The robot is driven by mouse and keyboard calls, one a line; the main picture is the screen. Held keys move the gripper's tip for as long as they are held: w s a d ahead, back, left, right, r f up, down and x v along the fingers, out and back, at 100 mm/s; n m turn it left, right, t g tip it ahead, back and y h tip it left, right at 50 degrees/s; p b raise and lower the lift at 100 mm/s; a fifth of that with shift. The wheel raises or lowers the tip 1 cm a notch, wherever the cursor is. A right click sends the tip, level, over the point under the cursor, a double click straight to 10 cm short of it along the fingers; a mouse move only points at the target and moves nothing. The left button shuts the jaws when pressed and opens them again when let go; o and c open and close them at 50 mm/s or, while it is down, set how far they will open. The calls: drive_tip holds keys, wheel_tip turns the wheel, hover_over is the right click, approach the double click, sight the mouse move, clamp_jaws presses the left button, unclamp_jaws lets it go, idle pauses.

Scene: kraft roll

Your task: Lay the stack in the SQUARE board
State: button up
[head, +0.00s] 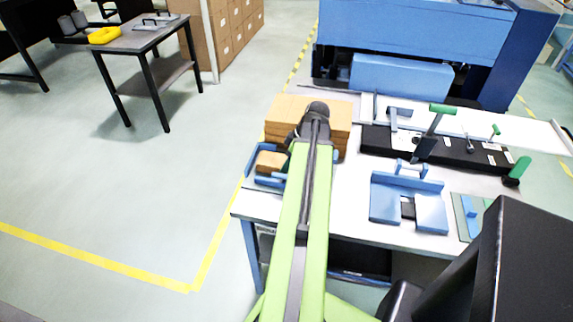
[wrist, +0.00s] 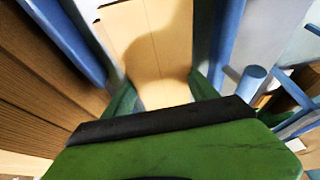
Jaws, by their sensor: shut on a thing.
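My gripper (wrist: 163,95) is shut on a small tan kraft stack (wrist: 155,45), with a green finger on either side of it. Blue walls (wrist: 228,40) stand on both sides of the stack in the wrist view. In the head view the tan stack (head: 270,161) shows beside my arm, within a blue holder (head: 252,160) at the table's left end. A blue board (head: 384,205) with two flat pads and a raised back lies right of my arm. I cannot read any label that marks the square board.
A larger tan cardboard pile (head: 283,112) stands just behind the holder. A black fixture with green-handled levers (head: 441,108) lies at the back right, a blue machine (head: 410,40) behind it. White table (head: 350,225) is bare between the holder and the blue board.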

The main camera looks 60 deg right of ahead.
drive_tip(key=o, duration=1.8)
drive_tip(key=shift+f, duration=0.1)
drive_tip(key=shift+o, duration=0.2)
drive_tip(key=shift+r+p, duration=0.35)
drive_tip(key=shift+r, duration=0.05)
drive_tip(key=p+v, duration=1)
drive_tip(key=v, duration=0.1)
drive_tip(key=shift+r+p, duration=0.25)
drive_tip(key=shift+p, duration=0.1)
drive_tip(key=shift+s, duration=0.15)
